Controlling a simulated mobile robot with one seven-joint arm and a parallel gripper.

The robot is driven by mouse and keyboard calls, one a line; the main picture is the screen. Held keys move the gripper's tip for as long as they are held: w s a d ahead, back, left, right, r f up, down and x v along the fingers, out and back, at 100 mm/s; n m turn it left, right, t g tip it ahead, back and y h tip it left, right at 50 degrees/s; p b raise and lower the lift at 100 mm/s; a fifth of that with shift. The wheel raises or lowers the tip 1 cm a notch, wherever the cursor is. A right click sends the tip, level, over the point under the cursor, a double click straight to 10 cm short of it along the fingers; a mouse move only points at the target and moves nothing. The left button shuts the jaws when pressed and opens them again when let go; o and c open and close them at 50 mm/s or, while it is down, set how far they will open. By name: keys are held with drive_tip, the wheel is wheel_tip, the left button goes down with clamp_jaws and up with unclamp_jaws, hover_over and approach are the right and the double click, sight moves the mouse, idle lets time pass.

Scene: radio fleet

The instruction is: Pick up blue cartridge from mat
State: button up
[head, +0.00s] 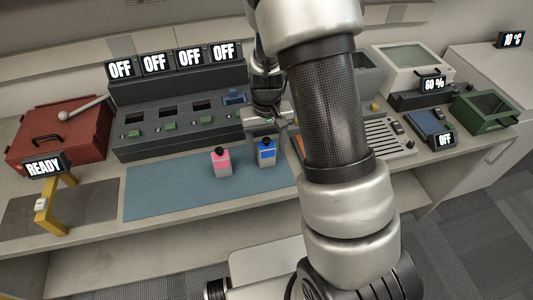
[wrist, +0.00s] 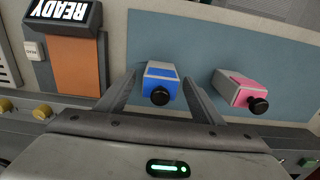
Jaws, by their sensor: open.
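The blue cartridge (head: 267,152) stands on the blue mat (head: 160,195) near its right end. It has a grey body, a blue face and a black knob on top. In the wrist view the blue cartridge (wrist: 160,78) lies between the two fingers of my gripper (wrist: 158,88), with a gap visible on each side. My gripper is open and holds nothing. In the head view my gripper (head: 268,128) is at the cartridge, its fingers partly hidden. A pink cartridge (head: 222,162) stands on the mat left of the blue one; it also shows in the wrist view (wrist: 242,90).
Behind the mat is a dark charger rack (head: 180,125) with several OFF displays. A red box (head: 60,135) and a yellow stand (head: 48,205) marked READY are at left. My arm covers the bench right of the mat. Bare mat lies left of the pink cartridge.

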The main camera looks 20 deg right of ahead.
drive_tip(key=shift+c, duration=0.2)
drive_tip(key=c, duration=1.2)
drive_tip(key=shift+o, duration=0.2)
drive_tip(key=shift+r, duration=0.15)
